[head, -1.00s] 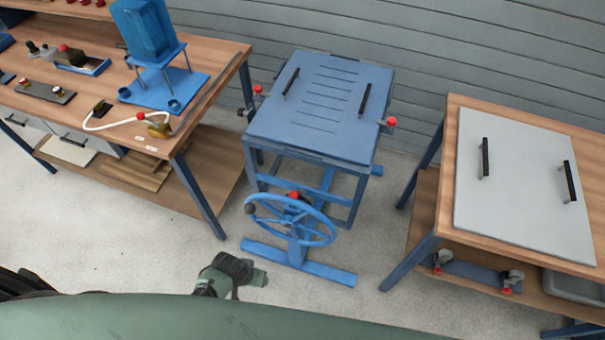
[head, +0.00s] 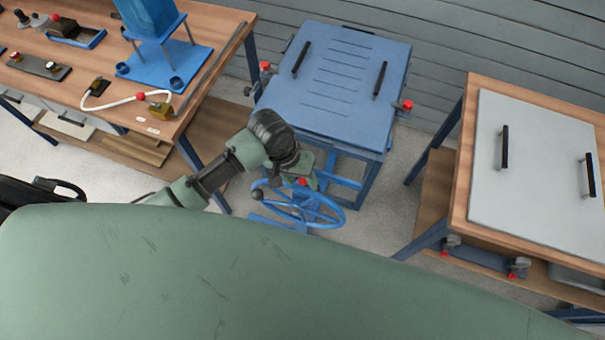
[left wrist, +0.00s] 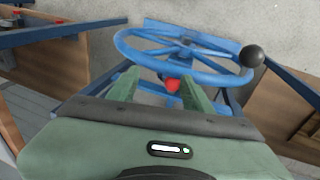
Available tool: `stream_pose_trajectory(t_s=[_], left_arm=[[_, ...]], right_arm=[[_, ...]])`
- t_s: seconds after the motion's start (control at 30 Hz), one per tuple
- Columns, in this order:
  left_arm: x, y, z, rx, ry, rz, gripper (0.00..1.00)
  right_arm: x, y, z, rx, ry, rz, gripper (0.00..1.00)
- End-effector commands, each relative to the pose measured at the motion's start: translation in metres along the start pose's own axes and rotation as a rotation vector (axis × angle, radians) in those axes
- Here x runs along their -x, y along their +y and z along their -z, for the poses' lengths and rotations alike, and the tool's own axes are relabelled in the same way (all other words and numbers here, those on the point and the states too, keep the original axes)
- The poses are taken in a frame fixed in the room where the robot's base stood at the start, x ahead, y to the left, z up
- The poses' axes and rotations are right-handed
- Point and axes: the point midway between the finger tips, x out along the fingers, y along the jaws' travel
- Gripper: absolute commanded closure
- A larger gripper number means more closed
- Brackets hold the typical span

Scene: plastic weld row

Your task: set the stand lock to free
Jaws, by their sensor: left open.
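The blue stand (head: 335,95) has a slotted top with two black handles and a blue handwheel (head: 335,215) on its near side. A red knob (head: 303,181) shows by the wheel; I take it as the lock, though no label is readable. My left gripper (head: 308,168) is at the wheel, partly hiding it and the knob. In the left wrist view the red knob (left wrist: 173,86) appears between the open green fingers (left wrist: 160,88), nearer the right one, with the wheel (left wrist: 150,68) beyond. I cannot tell whether the fingers touch the knob. My right gripper is out of view.
Red knobs (head: 405,105) (head: 265,66) sit at the stand top's sides. The wheel's black handle ball (left wrist: 252,56) is right of the fingers in the wrist view. A wooden workbench (head: 215,45) stands left, another table (head: 470,150) with a grey panel right.

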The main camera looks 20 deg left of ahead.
Motion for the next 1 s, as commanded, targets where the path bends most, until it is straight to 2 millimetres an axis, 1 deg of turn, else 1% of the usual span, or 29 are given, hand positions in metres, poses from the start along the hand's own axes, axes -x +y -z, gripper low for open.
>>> stream_pose_trajectory(t_s=[0.03, 0.3, 0.43, 0.57, 0.8, 0.9, 1.0], left_arm=[[0.0, -0.004, 0.007, 0.015, -0.005, 0.008, 0.5], [-0.001, -0.022, 0.036, 0.124, -0.042, 0.037, 0.5], [-0.005, -0.026, 0.04, 0.152, -0.052, 0.044, 0.5], [-0.02, -0.027, 0.038, 0.154, -0.055, 0.044, 0.5], [-0.059, -0.029, 0.036, 0.153, -0.054, 0.044, 0.5], [-0.07, -0.029, 0.036, 0.153, -0.052, 0.043, 0.5], [-0.077, -0.029, 0.036, 0.152, -0.051, 0.044, 0.5]], right_arm=[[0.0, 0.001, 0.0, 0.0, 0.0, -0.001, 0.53], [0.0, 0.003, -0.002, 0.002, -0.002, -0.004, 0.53], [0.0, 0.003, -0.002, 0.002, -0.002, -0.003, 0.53], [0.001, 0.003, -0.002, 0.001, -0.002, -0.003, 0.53], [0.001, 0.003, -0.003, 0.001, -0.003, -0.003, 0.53], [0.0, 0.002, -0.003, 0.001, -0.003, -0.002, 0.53], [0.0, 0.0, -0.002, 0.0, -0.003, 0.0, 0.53]])
